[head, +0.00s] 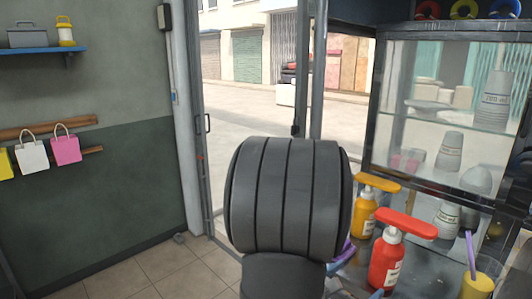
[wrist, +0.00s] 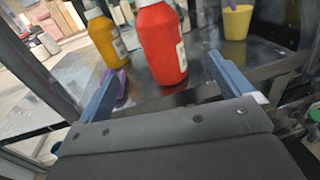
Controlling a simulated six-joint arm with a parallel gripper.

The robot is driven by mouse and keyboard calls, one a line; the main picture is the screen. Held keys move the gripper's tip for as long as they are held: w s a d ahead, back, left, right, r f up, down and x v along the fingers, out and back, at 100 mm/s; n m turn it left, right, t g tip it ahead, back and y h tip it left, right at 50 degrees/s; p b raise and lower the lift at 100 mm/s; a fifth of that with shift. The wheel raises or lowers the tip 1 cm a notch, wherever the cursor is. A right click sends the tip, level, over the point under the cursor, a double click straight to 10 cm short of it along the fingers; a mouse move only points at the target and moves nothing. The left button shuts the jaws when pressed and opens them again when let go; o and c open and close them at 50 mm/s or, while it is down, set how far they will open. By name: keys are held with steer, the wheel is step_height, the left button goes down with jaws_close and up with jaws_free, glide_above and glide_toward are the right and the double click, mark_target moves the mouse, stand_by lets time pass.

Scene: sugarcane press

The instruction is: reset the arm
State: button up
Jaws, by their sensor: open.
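My gripper (wrist: 163,85) shows in the wrist view with its two blue-grey fingers spread wide apart. Nothing is between them. A red bottle (wrist: 162,45) stands on the counter beyond the gap between the fingers, and a yellow-orange bottle (wrist: 104,38) stands to its left. In the head view my arm's dark rounded link fills the middle and hides most of the gripper. The red pump bottle (head: 386,262) and the orange pump bottle (head: 364,213) stand to the right of that link.
A yellow cup (wrist: 237,22) stands on the counter at the right; it also shows in the head view (head: 477,287) with a purple straw. A purple item (wrist: 121,85) lies near the left finger. A glass cabinet (head: 375,130) with several cups stands behind. Floor (head: 130,278) at left is clear.

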mark_target(391, 253)
steer(key=x, duration=1.6)
steer(key=shift+d+f, duration=0.1)
steer(key=v, duration=1.6)
stand_by(0.9)
